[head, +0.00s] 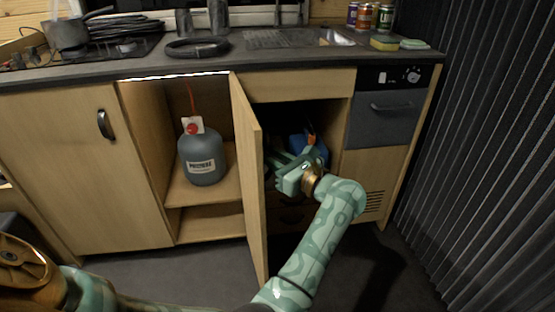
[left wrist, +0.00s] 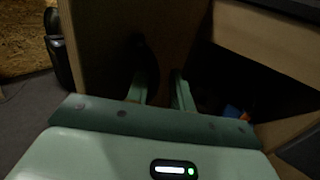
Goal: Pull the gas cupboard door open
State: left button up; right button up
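The gas cupboard door (head: 250,180) is pale wood and stands wide open, seen nearly edge-on in the head view. A grey gas bottle (head: 204,165) with a red-and-white tag stands inside the cupboard. My left gripper (head: 278,165) is on the right of the door, by its outer face. In the left wrist view the door (left wrist: 105,40) carries a dark curved handle (left wrist: 145,58). The two fingers are apart, with the handle at the left finger's tip; I see no grip on it. The head view hides the handle. My right gripper is out of view.
A closed cupboard door (head: 70,165) is on the left. An open dark compartment with a blue object (head: 318,150) lies behind my left gripper. A grey-fronted appliance (head: 385,118) and a dark curtain (head: 485,150) are on the right. The worktop (head: 290,58) runs above.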

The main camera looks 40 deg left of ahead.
pick_arm(q)
jog(key=shift+o, duration=0.2)
jog(key=shift+a+r, duration=0.25)
jog(key=shift+a, duration=0.05)
jog(key=shift+d, duration=0.1)
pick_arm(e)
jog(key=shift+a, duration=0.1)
pick_arm(q)
jog(key=shift+d+f, duration=0.2)
